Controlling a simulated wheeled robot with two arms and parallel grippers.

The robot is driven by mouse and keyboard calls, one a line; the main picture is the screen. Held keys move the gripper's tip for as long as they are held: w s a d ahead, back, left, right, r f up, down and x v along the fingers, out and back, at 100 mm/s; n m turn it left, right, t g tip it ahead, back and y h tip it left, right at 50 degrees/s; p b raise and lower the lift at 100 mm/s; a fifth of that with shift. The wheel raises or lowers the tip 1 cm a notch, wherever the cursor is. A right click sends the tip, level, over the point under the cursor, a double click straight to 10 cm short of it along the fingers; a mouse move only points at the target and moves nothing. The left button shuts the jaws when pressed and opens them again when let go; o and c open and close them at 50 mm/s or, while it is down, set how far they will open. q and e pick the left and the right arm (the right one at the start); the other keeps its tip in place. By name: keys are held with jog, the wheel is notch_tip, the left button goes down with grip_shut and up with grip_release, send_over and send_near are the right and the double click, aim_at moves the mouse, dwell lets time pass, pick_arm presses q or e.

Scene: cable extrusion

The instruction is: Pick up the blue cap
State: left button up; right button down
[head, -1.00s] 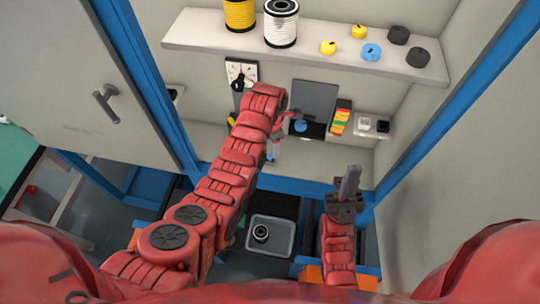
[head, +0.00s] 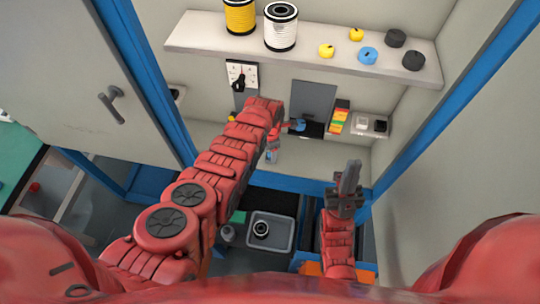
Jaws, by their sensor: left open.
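A round blue cap (head: 368,55) lies on the upper shelf between a yellow cap and dark caps. A second small blue piece (head: 298,125) shows lower down, at the dark recess in the back wall. My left gripper (head: 286,129) is open beside this lower blue piece, largely hidden by my own red arm. I cannot tell whether it touches the piece. My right gripper (head: 348,178) points upward at the lower right, away from both blue things. Its fingers look close together, but their gap cannot be made out.
The upper shelf (head: 200,37) also holds a yellow spool (head: 240,15), a white spool (head: 281,28), yellow caps and dark caps. A rotary switch (head: 239,79) and coloured labels (head: 339,119) are on the back wall. A grey tray (head: 287,235) holds a small spool below.

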pick_arm(q)
grip_shut()
dwell(0.3)
jog(key=shift+r, duration=0.2)
jog(key=shift+r, duration=0.6)
jog(key=shift+w+r+b, duration=0.1)
jog(key=shift+r+b, duration=0.6)
jog(key=shift+r, duration=0.2)
jog(key=s+a+r+p, duration=0.1)
jog(key=s+p, duration=0.3)
jog(key=s, duration=1.2)
jog(key=shift+a+r, duration=0.25)
jog(key=shift+r, duration=0.05)
